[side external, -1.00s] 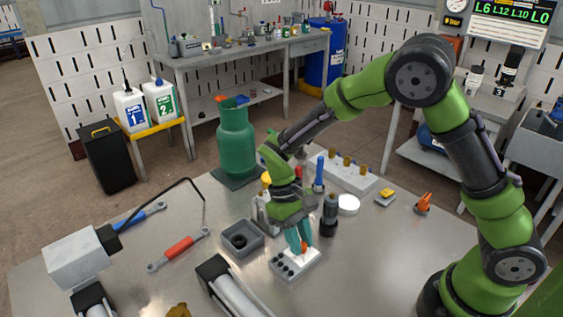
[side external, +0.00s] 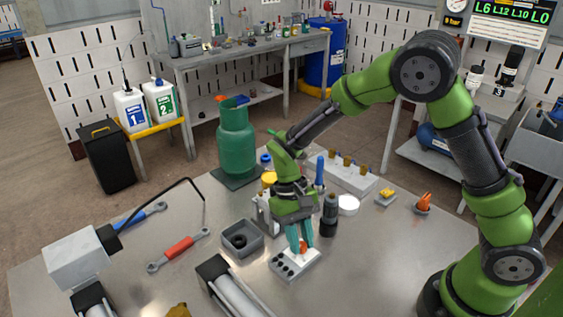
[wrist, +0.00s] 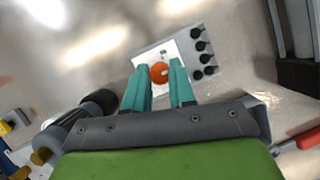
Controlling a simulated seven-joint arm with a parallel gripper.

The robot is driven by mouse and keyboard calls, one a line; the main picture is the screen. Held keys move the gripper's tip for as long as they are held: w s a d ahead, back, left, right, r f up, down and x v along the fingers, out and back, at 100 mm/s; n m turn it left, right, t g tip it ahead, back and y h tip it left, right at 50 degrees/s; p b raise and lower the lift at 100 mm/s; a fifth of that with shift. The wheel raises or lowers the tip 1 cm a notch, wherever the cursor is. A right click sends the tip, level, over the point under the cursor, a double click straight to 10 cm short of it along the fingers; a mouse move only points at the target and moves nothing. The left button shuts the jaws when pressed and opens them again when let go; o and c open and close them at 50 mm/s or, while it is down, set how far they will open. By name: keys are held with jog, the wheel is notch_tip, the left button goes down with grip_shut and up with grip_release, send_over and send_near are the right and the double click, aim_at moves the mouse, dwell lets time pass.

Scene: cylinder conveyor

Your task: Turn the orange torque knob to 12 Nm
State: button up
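The orange torque knob (wrist: 159,73) sits on a pale box (wrist: 143,57) with a row of black round parts along one side. The box lies on the metal table in the side external view (side external: 285,269), and the orange of the knob (side external: 303,246) shows between the fingers. My gripper (wrist: 160,70) points down, its teal fingertips on either side of the knob with no clear gap. It appears shut on the knob. In the side external view my gripper (side external: 300,246) partly hides the knob. I cannot read the knob's setting or any scale.
A dark cylinder (side external: 330,215) stands close behind the box. A grey square holder (side external: 243,240) is to its left, and a roller unit (side external: 228,288) at front left. A red-handled wrench (side external: 180,249) lies farther left. The table right of the box is clear.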

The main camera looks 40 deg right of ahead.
jog(key=o, duration=0.5)
jog(key=shift+c, duration=0.2)
jog(key=v, duration=1.7)
jog(key=shift+w+f, duration=0.1)
jog(key=shift+w, duration=0.05)
jog(key=s+d+r+t, duration=0.3)
jog(key=s+t, duration=0.2)
jog(key=s, duration=0.3)
jog(key=s+d+r+m+t, duration=0.1)
jog(key=s+d+r+t, duration=0.1)
jog(key=s+t, duration=0.4)
jog(key=shift+s+d+r+y, duration=0.4)
jog(key=shift+s+d, duration=0.3)
jog(key=shift+s, duration=0.25)
